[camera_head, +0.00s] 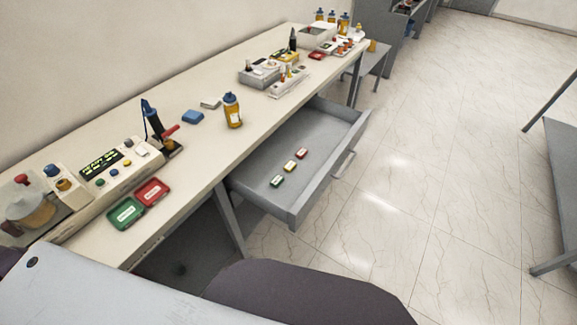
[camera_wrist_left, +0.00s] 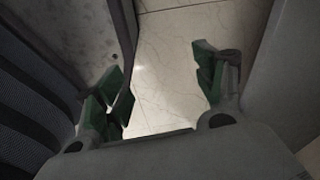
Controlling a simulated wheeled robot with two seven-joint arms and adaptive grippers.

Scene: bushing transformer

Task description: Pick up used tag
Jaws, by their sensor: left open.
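Three small tags lie in a row on the floor of the open grey drawer (camera_head: 330,135): a green tag (camera_head: 277,181), a yellow tag (camera_head: 290,166) and a red tag (camera_head: 302,153). Their print is too small to read, so I cannot tell which is the used tag. My left gripper (camera_wrist_left: 162,82) shows in the left wrist view, open and empty, with pale tiled floor between its green-padded fingers. No tag shows in that view. Neither gripper shows in the head view.
The long bench (camera_head: 200,140) holds a green tray (camera_head: 125,213), a red tray (camera_head: 152,191), a control box (camera_head: 107,165), a blue-capped bottle (camera_head: 233,112) and a grey box (camera_head: 259,74). The drawer juts out from the bench front. Tiled floor (camera_head: 430,170) is clear to its right.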

